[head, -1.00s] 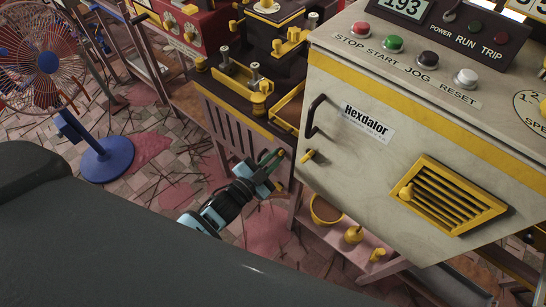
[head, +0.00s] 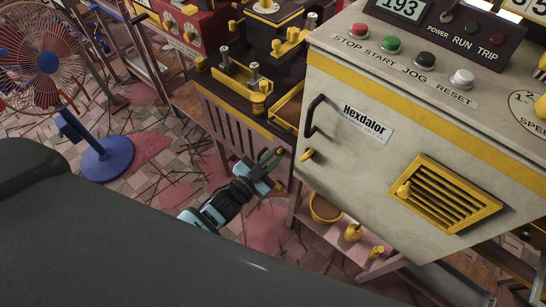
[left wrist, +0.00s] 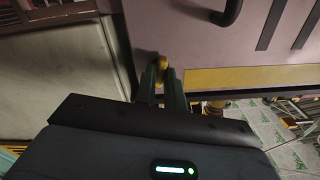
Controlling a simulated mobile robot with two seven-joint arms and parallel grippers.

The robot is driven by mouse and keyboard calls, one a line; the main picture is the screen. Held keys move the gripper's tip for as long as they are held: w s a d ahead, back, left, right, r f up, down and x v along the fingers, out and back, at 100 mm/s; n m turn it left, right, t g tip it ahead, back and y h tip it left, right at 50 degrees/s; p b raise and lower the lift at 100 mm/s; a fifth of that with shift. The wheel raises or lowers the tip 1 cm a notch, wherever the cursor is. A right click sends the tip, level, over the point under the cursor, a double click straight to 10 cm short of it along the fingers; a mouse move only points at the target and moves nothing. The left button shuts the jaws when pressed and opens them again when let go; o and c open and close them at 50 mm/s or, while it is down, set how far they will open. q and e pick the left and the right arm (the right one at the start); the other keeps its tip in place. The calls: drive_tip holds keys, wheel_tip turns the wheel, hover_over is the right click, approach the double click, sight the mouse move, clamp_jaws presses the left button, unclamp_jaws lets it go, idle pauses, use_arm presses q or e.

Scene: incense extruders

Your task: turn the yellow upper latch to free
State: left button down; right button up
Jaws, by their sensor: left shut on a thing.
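A small yellow upper latch (left wrist: 162,61) sits on the brown slotted panel, near the panel's edge beside the pale cabinet. My left gripper (left wrist: 161,74) is shut on this latch, with its two dark green fingers on either side of it. The latch's exact angle is hard to tell. My right gripper is not in view.
The pale Hexdalor cabinet (head: 350,165) stands close right of my left gripper, with a dark handle (head: 309,115) and its own yellow latch (head: 307,154). A low pink shelf (head: 335,230) holds yellow items. A fan (head: 105,155) stands at left on the debris-strewn floor.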

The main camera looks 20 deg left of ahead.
use_arm(q)
drive_tip(key=c, duration=1.5)
unclamp_jaws()
drive_tip(key=shift+s, duration=0.1)
drive_tip(key=v, duration=0.7)
drive_tip(key=shift+s+a, duration=0.15)
drive_tip(key=shift+s, duration=0.15)
